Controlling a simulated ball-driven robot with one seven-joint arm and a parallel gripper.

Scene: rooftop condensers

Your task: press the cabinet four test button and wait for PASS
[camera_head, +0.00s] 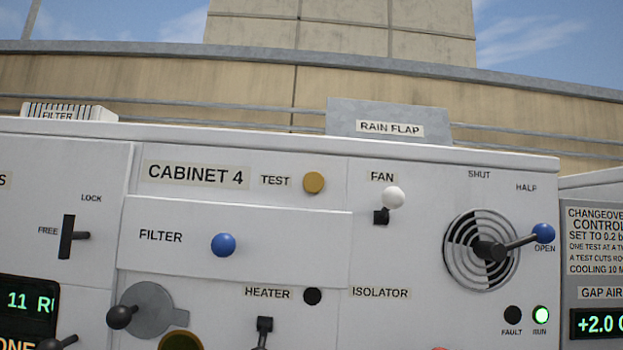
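The front of cabinet 4 (330,240) fills the middle of the view, with a "CABINET 4" label at its upper left. Its test button (314,183) is a round mustard-yellow knob just right of the word "TEST". Nothing touches it. No PASS reading shows anywhere in view. My gripper does not show in this view.
Around the button are a blue filter knob (223,245), a white-tipped fan lever (393,198) and a blue-tipped vent lever (543,234) near OPEN. A rain flap (389,122) stands on top. A filter box (68,112) lies at upper left. Gauge displays flank the cabinet.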

